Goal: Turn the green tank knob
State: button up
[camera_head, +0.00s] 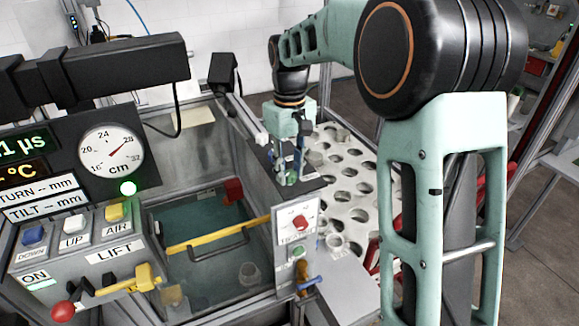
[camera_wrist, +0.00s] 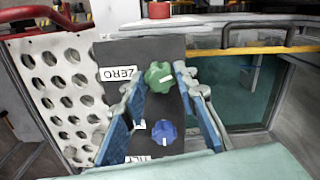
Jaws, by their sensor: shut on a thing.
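The green tank knob (camera_wrist: 158,77) is a lobed knob with a white pointer mark on a dark panel (camera_wrist: 115,50). My gripper (camera_wrist: 158,80) points down at the panel, with its fingertips on either side of the green knob, shut on it. In the head view my gripper (camera_head: 289,172) is over the panel beside the tank, and a little of the green knob (camera_head: 291,178) shows between the fingers. A blue lobed knob (camera_wrist: 165,131) sits on the same panel, between the fingers in the wrist view and apart from their tips.
The water tank (camera_head: 205,260) with a yellow bar (camera_head: 215,238) lies left of the panel. A white perforated rack (camera_head: 345,190) stands to its right. A box with a red knob (camera_head: 299,222) stands in front. A dial gauge (camera_head: 112,152) and the lift buttons (camera_head: 75,224) are at left.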

aim_at(289, 173)
jog(key=shift+n, duration=0.6)
jog(key=o, duration=1.1)
jog(key=shift+o, duration=0.2)
notch_tip(289, 173, up, 12)
